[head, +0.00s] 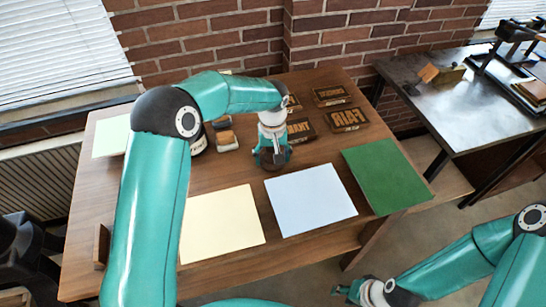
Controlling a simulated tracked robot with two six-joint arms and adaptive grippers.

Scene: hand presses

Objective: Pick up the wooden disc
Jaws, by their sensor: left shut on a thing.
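My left gripper (272,153) points down at the wooden table, just behind the light blue sheet. It is shut on a dark brown round piece, which looks like the wooden disc (270,165) and shows only in part between and below the fingers. I cannot tell whether the disc touches the table. My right gripper (347,291) is low at the bottom right, away from the table and apart from the disc. Its fingers are too small to tell open from shut.
The wooden table (330,240) bears a cream sheet (222,224), light blue sheet (311,199) and green sheet (387,175). Several lettered blocks (347,119) lie behind. Small blocks (227,141) stand left of my gripper. A metal table (455,105) with a press (515,70) stands right.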

